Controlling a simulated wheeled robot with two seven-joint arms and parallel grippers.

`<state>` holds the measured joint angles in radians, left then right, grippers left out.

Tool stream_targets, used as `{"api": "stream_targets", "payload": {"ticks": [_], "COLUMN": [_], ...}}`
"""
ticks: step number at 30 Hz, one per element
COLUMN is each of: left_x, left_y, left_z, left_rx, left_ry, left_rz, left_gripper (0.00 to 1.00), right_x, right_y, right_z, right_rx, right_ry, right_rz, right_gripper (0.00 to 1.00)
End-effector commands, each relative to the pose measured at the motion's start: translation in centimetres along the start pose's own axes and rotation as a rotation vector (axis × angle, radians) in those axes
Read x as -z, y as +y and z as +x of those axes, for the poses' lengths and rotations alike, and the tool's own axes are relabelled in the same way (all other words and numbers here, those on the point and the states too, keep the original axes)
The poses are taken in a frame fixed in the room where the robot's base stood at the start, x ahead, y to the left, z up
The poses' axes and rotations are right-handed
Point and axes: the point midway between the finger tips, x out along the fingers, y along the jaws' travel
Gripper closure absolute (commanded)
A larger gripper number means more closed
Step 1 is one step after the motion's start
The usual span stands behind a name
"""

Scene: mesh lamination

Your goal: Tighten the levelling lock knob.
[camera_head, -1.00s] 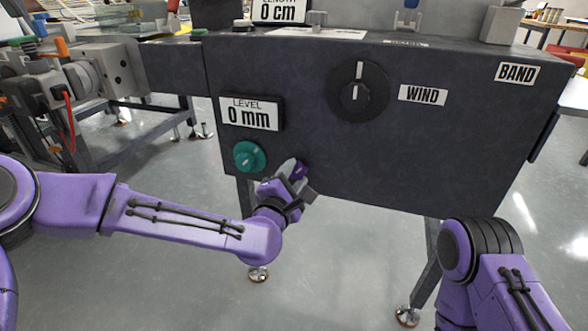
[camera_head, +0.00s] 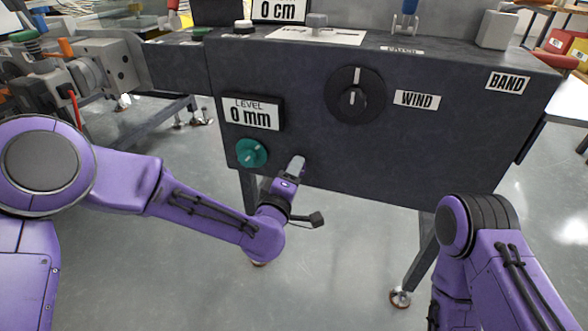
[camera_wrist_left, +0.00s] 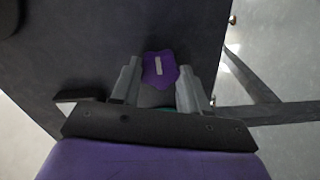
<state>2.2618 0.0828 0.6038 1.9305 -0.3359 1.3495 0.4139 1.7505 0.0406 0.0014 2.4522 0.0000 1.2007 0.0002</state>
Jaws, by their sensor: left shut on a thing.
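A purple lobed knob (camera_wrist_left: 158,68) with a pale line on it sits on the dark front panel in the left wrist view, between my left gripper's two grey fingers. I take it for the levelling lock knob. My left gripper (camera_head: 296,165) is shut on it at the lower part of the cabinet front; in the head view the gripper hides the knob. A teal knob (camera_head: 251,153) with a white mark is to the left of the gripper, below the LEVEL display (camera_head: 252,113), which reads 0 mm. My right gripper is out of view.
The dark cabinet (camera_head: 440,150) carries a large black WIND dial (camera_head: 355,95), a WIND label (camera_head: 416,99) and a BAND label (camera_head: 508,82). Its legs stand on an open grey floor. My right arm is at the lower right, clear of the panel.

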Motion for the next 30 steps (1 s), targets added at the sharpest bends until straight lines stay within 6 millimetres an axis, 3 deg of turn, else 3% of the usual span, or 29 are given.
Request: {"api": "stream_targets", "payload": {"ticks": [21, 22, 24, 30], "left_x": [-0.04, -0.04, -0.04, -0.04], "left_y": [-0.08, -0.08, -0.08, -0.04], "left_z": [-0.03, -0.03, -0.03, -0.01], "left_rx": [0.001, 0.001, 0.001, 0.001], "left_ry": [-0.001, -0.001, -0.001, -0.001], "left_rz": [0.077, 0.077, 0.077, 0.075], "left_gripper": [0.86, 0.52, 0.3, 0.3], "right_x": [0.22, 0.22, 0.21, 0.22], "right_y": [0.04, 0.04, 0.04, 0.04], "right_z": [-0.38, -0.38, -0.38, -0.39], "right_rx": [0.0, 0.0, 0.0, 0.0], "right_ry": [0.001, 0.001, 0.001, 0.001], "right_rz": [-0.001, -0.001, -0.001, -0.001], "right_gripper": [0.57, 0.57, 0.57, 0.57]}}
